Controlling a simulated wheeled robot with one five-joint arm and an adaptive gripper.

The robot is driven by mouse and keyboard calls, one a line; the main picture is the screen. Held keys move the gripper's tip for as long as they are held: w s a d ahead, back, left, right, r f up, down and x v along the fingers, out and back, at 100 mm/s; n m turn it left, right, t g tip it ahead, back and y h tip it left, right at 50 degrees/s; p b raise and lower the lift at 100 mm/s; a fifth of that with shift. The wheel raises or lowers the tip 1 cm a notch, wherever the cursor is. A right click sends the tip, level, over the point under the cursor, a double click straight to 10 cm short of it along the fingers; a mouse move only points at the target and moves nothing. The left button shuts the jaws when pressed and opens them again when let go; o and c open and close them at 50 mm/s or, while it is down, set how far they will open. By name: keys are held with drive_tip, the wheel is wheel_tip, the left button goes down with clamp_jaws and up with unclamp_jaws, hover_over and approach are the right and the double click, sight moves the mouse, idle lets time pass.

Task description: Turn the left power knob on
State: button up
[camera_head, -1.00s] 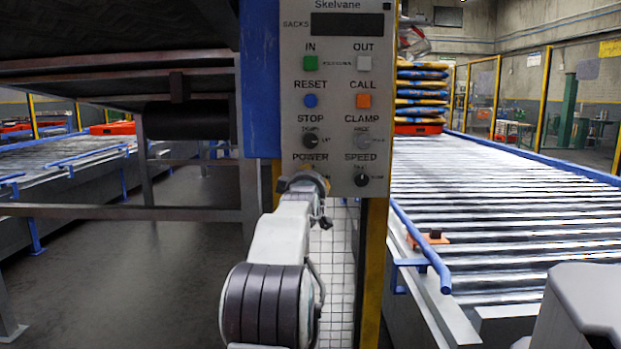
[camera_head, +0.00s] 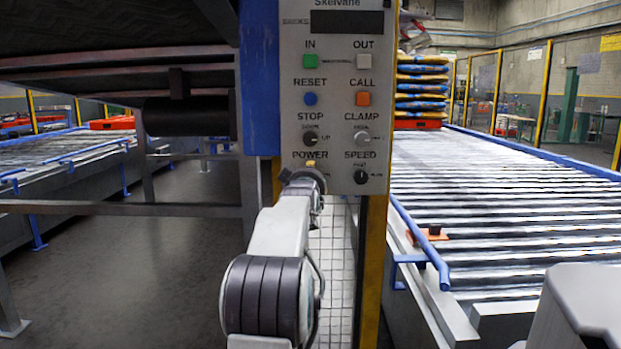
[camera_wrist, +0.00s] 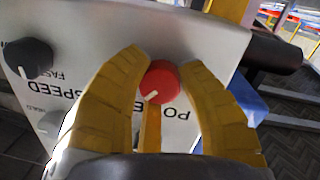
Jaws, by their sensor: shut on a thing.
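The power knob is a round red knob (camera_wrist: 161,80) with a white pointer line, seen in the wrist view on the light grey panel beside the partly covered POWER label. Its pointer slants toward the lower left of that picture. My gripper (camera_wrist: 164,66) has its yellow fingers on both sides of the knob, shut on it. In the head view my gripper (camera_head: 310,166) is at the POWER label, low on the control panel (camera_head: 334,90), and hides the knob.
The black SPEED knob (camera_head: 361,177) is close to the right, with the CLAMP knob (camera_head: 362,139) and STOP knob (camera_head: 310,136) above. A yellow post (camera_head: 374,260) stands below the panel. A roller conveyor (camera_head: 490,210) runs at the right.

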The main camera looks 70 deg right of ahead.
drive_tip(key=shift+f, duration=0.15)
drive_tip(key=o, duration=1.2)
drive_tip(key=v, duration=1.1)
drive_tip(key=shift+a, duration=0.4)
